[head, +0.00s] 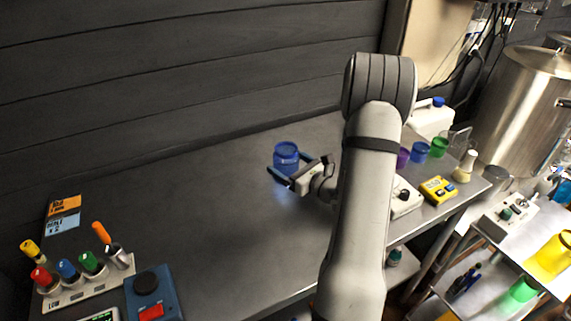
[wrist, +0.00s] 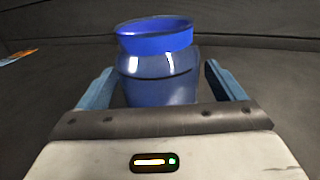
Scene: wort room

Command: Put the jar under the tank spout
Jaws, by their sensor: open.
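A blue open-topped jar (head: 286,153) stands upright on the dark grey bench (head: 215,215), near the middle. My gripper (head: 299,170) is open at the jar, its fingers low on either side. In the wrist view the same jar (wrist: 158,70) stands between the two blue fingers, with a gap on each side, slightly nearer the left one. Its base is hidden behind the gripper body. The steel tank (head: 522,105) stands at the far right. A dark fitting shows at its right edge; I cannot tell whether it is the spout.
Purple, blue (head: 419,151) and green (head: 439,147) jars stand at the bench's right, near a white jug (head: 431,118) and a yellow device (head: 438,190). A rack of coloured-capped bottles (head: 92,283) is front left. A lower shelf cart (head: 520,255) is at right.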

